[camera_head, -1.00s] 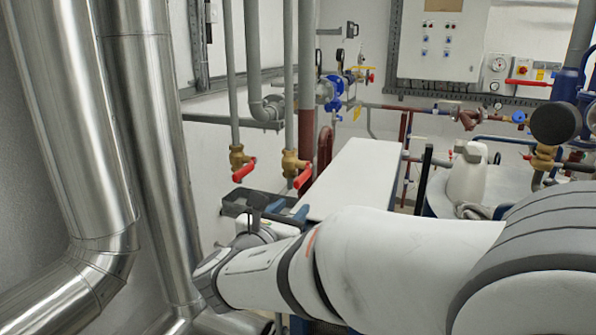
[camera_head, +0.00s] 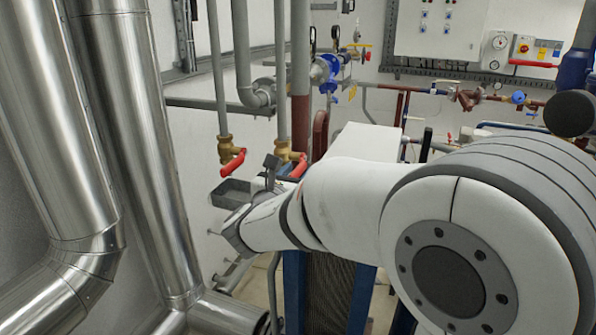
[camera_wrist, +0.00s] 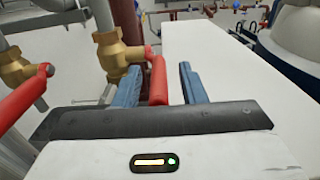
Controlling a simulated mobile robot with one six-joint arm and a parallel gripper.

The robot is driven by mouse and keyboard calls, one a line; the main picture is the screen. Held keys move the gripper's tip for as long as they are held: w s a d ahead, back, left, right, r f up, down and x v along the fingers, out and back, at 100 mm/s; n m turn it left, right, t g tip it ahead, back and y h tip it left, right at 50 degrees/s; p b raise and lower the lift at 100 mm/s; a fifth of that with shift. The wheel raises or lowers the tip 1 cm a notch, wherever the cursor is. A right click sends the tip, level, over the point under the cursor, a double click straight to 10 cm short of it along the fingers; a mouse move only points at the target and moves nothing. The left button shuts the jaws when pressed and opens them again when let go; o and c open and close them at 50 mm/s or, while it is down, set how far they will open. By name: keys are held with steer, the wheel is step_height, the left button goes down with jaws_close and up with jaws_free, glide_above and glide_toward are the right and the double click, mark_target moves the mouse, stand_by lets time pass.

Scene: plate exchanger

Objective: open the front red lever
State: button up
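Two brass valves with red levers hang at the ends of grey vertical pipes. The right red lever (camera_head: 299,167) slants down from its brass valve (camera_head: 287,150); it also shows in the wrist view (camera_wrist: 158,80). The left red lever (camera_head: 232,161) is on the other valve and shows large at the left of the wrist view (camera_wrist: 22,98). My gripper (camera_wrist: 160,82) is open, with one blue finger on each side of the right lever. I cannot tell whether either finger touches it. In the head view my gripper is partly hidden by my arm.
A white flat-topped unit (camera_head: 362,142) stands just right of the levers. Large shiny metal pipes (camera_head: 130,150) fill the left side. A grey control cabinet (camera_head: 440,30) is on the back wall.

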jaws_close()
stand_by(0.4)
